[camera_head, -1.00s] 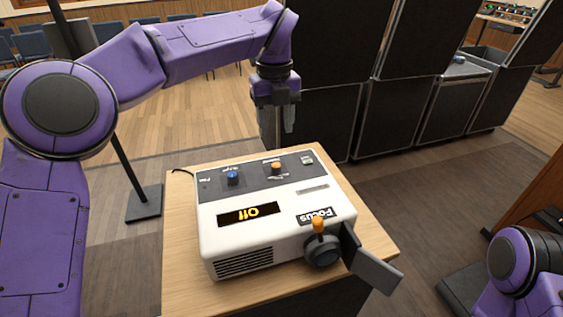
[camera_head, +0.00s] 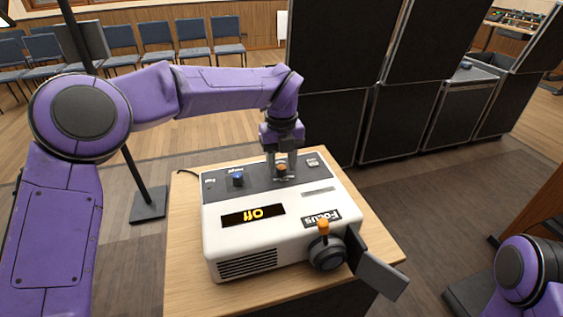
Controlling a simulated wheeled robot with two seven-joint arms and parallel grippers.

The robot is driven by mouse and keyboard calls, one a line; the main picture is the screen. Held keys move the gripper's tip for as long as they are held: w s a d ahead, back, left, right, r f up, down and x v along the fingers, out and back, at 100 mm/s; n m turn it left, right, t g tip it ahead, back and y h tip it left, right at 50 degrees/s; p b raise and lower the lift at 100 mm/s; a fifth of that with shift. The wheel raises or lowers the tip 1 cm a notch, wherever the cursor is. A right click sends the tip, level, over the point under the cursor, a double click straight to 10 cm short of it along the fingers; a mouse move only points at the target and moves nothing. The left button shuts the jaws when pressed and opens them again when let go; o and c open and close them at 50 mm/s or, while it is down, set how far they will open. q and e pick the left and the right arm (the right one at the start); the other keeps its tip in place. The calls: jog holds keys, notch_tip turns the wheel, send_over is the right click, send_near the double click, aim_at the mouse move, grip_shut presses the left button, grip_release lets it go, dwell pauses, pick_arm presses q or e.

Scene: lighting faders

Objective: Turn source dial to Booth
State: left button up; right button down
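The gripper partly hides the knob. My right gripper is out of view; only part of my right arm shows at the lower right.
A dark round knob with an orange handle (camera_head: 323,227) and a grey flap (camera_head: 378,275) stick out at the box's front right, beside the "Focus" label (camera_head: 321,217). The table (camera_head: 182,285) has a bare left margin. Black cases (camera_head: 405,120) stand behind.

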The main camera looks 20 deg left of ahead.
pick_arm(q)
grip_shut()
jog(key=n+b, duration=0.3)
jog(key=shift+f, duration=0.25)
jog(key=n+b, duration=0.5)
jog(key=n, duration=0.1)
jog(key=shift+n+b, duration=0.3)
jog(key=shift+b, duration=0.05)
jog(key=n+b, duration=0.4)
jog(key=shift+r+n+b, duration=0.15)
jog(key=shift+n+b, duration=1.25)
jog(key=shift+n, duration=0.7)
